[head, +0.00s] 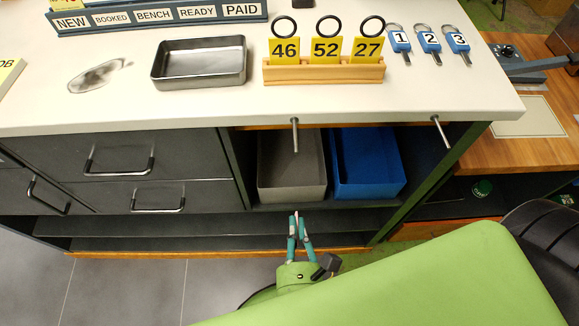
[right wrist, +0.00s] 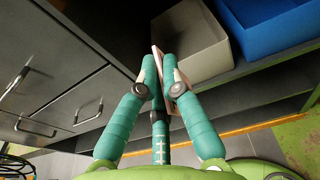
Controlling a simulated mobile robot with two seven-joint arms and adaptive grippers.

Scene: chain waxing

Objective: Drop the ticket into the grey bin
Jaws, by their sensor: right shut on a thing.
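The grey bin (head: 290,180) is an open box in the cubby under the counter, left of the blue bin. It also shows at the top of the right wrist view (right wrist: 192,45). My right gripper (head: 298,219) is in front of and below the grey bin, outside the cubby. It is shut on a thin, pale card, the ticket (right wrist: 156,58), seen nearly edge-on between the teal fingers in the right wrist view. In the head view only a small pale sliver shows at the fingertips. My left gripper is not in view.
The blue bin (head: 367,165) stands close beside the grey bin. Metal pegs (head: 294,135) jut out at the counter's front edge. Drawers with handles (head: 120,160) lie left. On the counter are a metal tray (head: 199,80), numbered yellow tags (head: 326,50) and blue key tags (head: 429,40).

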